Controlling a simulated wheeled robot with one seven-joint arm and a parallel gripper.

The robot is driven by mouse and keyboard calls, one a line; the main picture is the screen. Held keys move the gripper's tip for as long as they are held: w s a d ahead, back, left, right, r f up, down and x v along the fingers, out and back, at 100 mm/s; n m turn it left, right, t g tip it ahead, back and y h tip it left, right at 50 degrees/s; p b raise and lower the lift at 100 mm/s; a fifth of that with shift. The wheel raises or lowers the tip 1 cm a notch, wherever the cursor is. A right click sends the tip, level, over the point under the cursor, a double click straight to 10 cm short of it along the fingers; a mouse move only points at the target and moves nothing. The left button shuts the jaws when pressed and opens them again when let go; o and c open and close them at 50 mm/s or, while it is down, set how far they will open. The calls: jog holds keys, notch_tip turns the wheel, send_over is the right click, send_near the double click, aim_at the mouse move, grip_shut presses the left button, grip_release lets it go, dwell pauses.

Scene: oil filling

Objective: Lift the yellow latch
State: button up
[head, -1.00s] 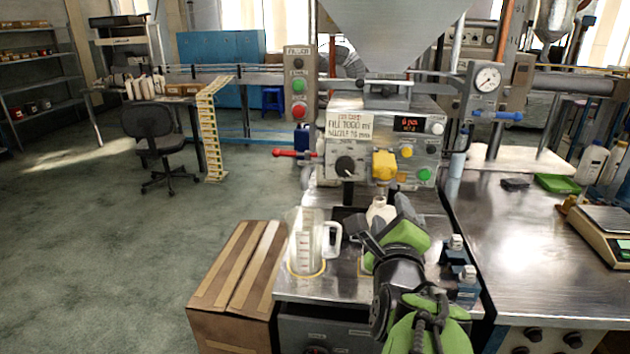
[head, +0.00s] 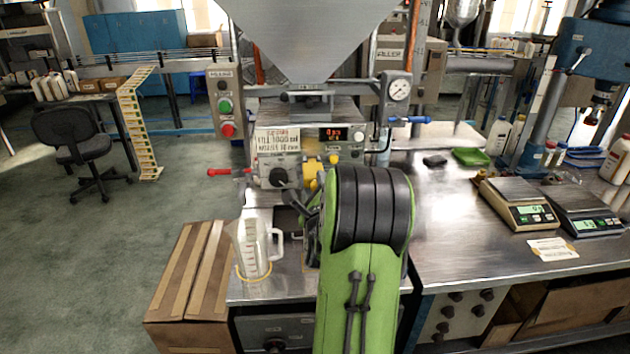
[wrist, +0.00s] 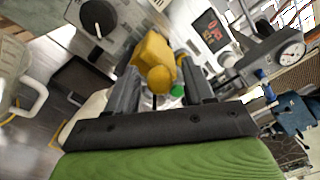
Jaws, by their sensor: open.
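The yellow latch (head: 311,172) sits on the front of the filler's control panel (head: 279,172), partly hidden behind my arm in the head view. In the wrist view the latch (wrist: 156,62) has a rounded yellow knob at its near end and lies between my two dark fingers. My gripper (wrist: 157,68) is open, with one finger on each side of the latch. I cannot tell whether either finger touches it. In the head view my gripper is mostly hidden behind my green and black arm.
A clear measuring jug (head: 256,245) stands on the steel bench left of my arm. A red handle (head: 228,172) sticks out left of the panel, with a black knob (wrist: 98,18) beside the latch. A cardboard box (head: 190,275) stands left of the bench. Scales (head: 517,203) stand at right.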

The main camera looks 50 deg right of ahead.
jog(key=shift+d, duration=0.1)
grip_shut()
jog(key=shift+w+r+p, duration=0.1)
jog(key=shift+r+p, duration=0.05)
jog(key=shift+p, duration=0.15)
